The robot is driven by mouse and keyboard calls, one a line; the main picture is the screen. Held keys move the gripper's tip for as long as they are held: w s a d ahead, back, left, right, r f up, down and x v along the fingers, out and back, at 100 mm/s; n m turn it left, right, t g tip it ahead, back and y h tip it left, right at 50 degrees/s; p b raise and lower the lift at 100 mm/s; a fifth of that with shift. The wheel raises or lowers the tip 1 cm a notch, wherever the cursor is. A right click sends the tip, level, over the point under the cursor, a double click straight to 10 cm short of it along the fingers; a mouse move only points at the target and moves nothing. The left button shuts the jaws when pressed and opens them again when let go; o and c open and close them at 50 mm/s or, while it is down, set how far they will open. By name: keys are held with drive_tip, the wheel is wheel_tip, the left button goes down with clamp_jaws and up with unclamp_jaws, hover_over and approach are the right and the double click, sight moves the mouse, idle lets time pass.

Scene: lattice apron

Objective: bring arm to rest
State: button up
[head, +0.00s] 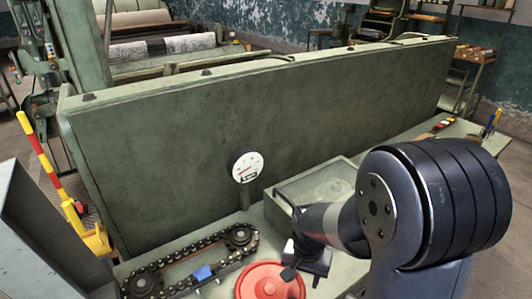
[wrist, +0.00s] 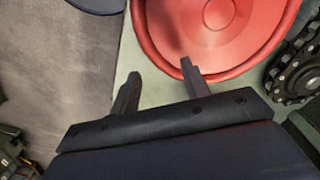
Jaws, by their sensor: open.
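My gripper (wrist: 160,85) is open in the wrist view, with its two dark fingers apart and nothing visible between them. One finger overlaps the near rim of a round red disc (wrist: 215,30) in that view. Whether it touches the disc I cannot tell. In the head view my arm reaches in from the right, and my gripper (head: 290,272) is beside the red disc (head: 268,283), partly hidden by my own wrist.
A chain on two sprockets (head: 190,262) with a blue piece lies left of the disc. A dial gauge (head: 247,167) stands before the tall green panel (head: 270,115). A yellow-and-red lever (head: 60,180) stands at left.

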sight(297, 273)
drive_tip(key=shift+w+a+n, duration=0.2)
drive_tip(key=shift+w+n, duration=0.75)
drive_tip(key=shift+n, duration=0.25)
drive_tip(key=n, duration=0.1)
drive_tip(key=w+n+p, duration=0.1)
drive_tip(key=shift+w+a+r+n, duration=0.1)
drive_tip(key=shift+w+a+n, duration=0.2)
drive_tip(key=shift+a, duration=0.1)
drive_tip(key=shift+w+a+n+p, duration=0.35)
drive_tip(key=shift+w+a+n, duration=0.25)
drive_tip(key=shift+n, duration=0.45)
drive_tip(key=shift+w+a+n+p, duration=0.3)
drive_tip(key=shift+w+a+n, duration=0.2)
drive_tip(key=shift+n, duration=0.55)
drive_tip(key=shift+d, duration=0.15)
